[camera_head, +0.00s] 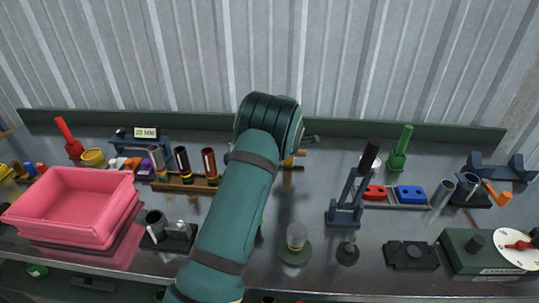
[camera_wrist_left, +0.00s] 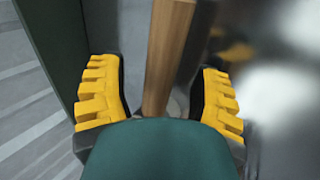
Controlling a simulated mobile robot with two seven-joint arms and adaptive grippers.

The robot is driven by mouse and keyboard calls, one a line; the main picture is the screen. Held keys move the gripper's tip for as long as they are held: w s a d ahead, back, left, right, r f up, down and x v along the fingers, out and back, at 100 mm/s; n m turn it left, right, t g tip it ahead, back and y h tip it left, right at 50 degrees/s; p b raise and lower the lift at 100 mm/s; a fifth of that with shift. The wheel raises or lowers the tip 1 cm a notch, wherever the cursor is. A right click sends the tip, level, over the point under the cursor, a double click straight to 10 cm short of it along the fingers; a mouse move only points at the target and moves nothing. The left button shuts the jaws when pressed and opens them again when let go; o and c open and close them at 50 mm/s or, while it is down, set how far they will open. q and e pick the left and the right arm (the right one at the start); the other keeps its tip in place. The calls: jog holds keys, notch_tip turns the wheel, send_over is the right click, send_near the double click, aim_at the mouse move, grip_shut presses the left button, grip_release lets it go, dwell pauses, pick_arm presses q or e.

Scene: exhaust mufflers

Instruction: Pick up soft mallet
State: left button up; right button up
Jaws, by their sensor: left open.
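The soft mallet's wooden handle (camera_wrist_left: 168,50) runs down the middle of the left wrist view. My left gripper (camera_wrist_left: 160,96) has a yellow ribbed finger on each side of the handle, open, with gaps showing beside the wood. The mallet's head does not show clearly in either view. In the head view my green left arm covers the middle of the bench and hides the gripper and most of the mallet. My right gripper is not in view.
A pink bin (camera_head: 75,200) stands at the left. A wooden rack (camera_head: 185,182) with upright tubes is left of my arm. A glass on a round green base (camera_head: 295,252) and a dark stand with a lever (camera_head: 345,208) are to its right. A low green ledge (camera_head: 440,132) runs along the back.

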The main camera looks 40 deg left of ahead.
pick_arm(q)
jog(key=shift+w+a+f, duration=0.2)
jog(key=shift+w+f, duration=0.05)
jog(key=shift+f, duration=0.2)
grip_shut()
